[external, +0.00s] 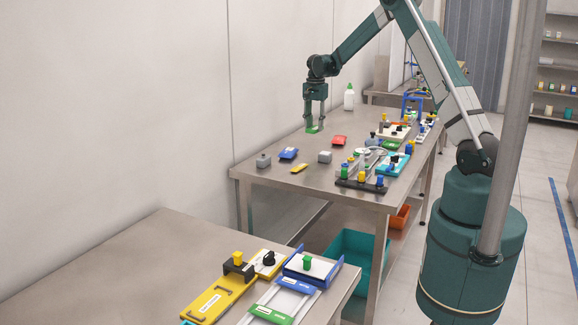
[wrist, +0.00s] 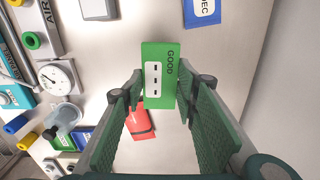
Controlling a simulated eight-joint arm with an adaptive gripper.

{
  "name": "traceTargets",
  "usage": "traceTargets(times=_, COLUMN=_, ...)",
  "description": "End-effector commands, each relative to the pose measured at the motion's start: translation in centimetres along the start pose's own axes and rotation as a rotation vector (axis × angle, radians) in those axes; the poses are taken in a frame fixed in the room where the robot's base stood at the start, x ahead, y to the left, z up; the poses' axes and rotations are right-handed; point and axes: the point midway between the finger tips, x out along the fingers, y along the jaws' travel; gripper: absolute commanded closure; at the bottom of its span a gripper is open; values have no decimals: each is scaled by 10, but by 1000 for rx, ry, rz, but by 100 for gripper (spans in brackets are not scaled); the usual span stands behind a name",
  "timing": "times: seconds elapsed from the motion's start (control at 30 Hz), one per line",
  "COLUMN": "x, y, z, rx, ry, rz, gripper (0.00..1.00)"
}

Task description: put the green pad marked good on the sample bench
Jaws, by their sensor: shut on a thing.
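My gripper (external: 314,122) is shut on the green pad (external: 313,130) over the far steel bench (external: 240,172). In the wrist view the pad (wrist: 160,50) sits between the fingertips (wrist: 160,92), its white panel and the word GOOD facing the camera. I cannot tell how large the gap is between the pad and the bench top. No label names either bench as the sample bench.
A red pad (external: 339,140), a blue pad (external: 288,153), a yellow pad (external: 299,168) and grey blocks (external: 325,156) lie nearby. A white bottle (external: 349,97) stands behind. Fixtures crowd the bench's right side. A near bench (external: 120,265) holds yellow and blue fixtures.

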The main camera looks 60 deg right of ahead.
Motion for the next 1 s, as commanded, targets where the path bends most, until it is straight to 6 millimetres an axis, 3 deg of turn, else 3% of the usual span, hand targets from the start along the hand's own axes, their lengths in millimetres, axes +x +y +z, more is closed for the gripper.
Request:
traceTargets(times=0.27, x=-1, y=-23, z=53, rx=-88, ry=0, rz=0, gripper=82)
traceTargets(times=0.6, x=-1, y=-58, z=156, rx=-259, ry=0, rz=0, gripper=82)
traceTargets(times=1.0, x=-2, y=-84, z=282, rx=-464, ry=0, rz=0, gripper=82)
